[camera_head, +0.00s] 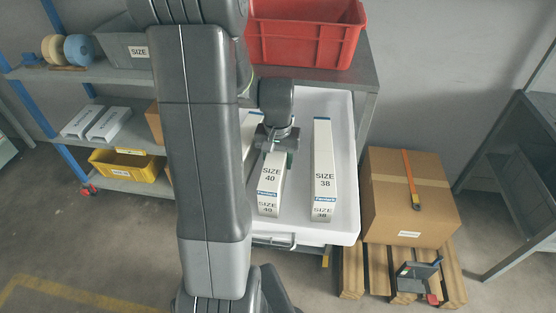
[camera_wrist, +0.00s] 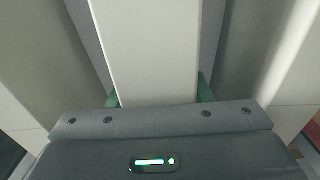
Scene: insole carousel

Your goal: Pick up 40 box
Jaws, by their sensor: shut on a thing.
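The 40 box (camera_head: 270,183) is a long narrow white box labelled "SIZE 40", lying in a white tray (camera_head: 345,140) in the head view. My gripper (camera_head: 276,148) is over its middle and shut on it. In the wrist view the pale top of the 40 box (camera_wrist: 146,55) runs up between the green fingertips (camera_wrist: 158,92), one at each side. Whether the box touches the tray floor cannot be told.
A size 38 box (camera_head: 323,170) lies to the right in the tray. Another white box (camera_head: 249,130) is partly hidden by my arm on the left. A red crate (camera_head: 303,38) stands behind the tray. A large carton (camera_head: 408,195) on a pallet (camera_head: 380,270) is to the right.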

